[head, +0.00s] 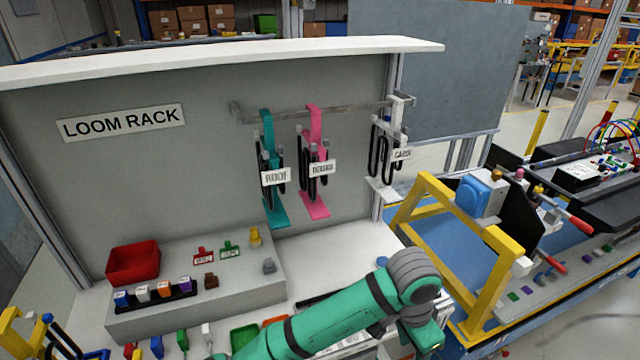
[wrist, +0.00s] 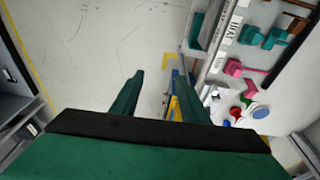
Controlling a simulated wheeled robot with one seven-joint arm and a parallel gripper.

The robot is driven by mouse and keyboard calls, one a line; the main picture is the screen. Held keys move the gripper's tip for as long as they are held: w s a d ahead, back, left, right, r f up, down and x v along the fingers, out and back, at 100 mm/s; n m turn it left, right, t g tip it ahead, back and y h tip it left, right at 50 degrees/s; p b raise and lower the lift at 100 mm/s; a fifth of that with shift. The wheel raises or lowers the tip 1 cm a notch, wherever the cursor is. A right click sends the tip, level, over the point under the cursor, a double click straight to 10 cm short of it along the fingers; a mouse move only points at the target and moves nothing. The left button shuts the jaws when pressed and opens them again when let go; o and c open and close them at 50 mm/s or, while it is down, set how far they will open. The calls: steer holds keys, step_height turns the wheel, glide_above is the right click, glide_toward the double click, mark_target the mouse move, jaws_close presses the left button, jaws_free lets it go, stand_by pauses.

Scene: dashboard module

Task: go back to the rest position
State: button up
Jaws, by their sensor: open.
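My green gripper (wrist: 157,82) shows in the wrist view with its two fingers apart and nothing between them. Below and beyond the fingers are bare pale floor on the left and the edge of a work surface on the right. In the head view my green arm reaches from the bottom edge to the right, with its grey joint in front of the table's right end. The fingers cannot be made out in the head view.
The loom rack (head: 180,190) holds teal (head: 268,135), pink (head: 316,130) and white (head: 388,150) hangers with black looms. A red bin (head: 133,264) sits on the grey step (head: 200,312). A yellow frame (head: 480,310) stands close right of my arm.

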steer(key=d+r+n+t+h, duration=0.2)
steer(key=d+r+n+h, duration=0.1)
steer(key=d+h, duration=0.4)
steer(key=d+r+n+t+h, duration=0.2)
steer(key=d+r+t+h, duration=0.15)
steer(key=d, duration=0.65)
steer(key=s+a+f+n+t+y, duration=0.25)
steer(key=a+f+n, duration=0.2)
steer(key=a, duration=0.25)
steer(key=s+a+f+n+t+y, duration=0.2)
steer(key=a+f+n+t+y, duration=0.15)
steer(key=a+f, duration=0.2)
steer(key=s+a+f+n+t+y, duration=0.2)
steer(key=a+f+n+t, duration=0.25)
steer(key=a, duration=0.25)
steer(key=s+a+m+y, duration=0.3)
steer(key=s+a+y, duration=0.1)
steer(key=s+a, duration=1.3)
steer(key=s, duration=0.4)
steer(key=shift+a+f+g+y, duration=0.2)
steer(key=shift+g+y, duration=0.15)
steer(key=shift+g, duration=0.05)
steer(key=shift+m, duration=0.25)
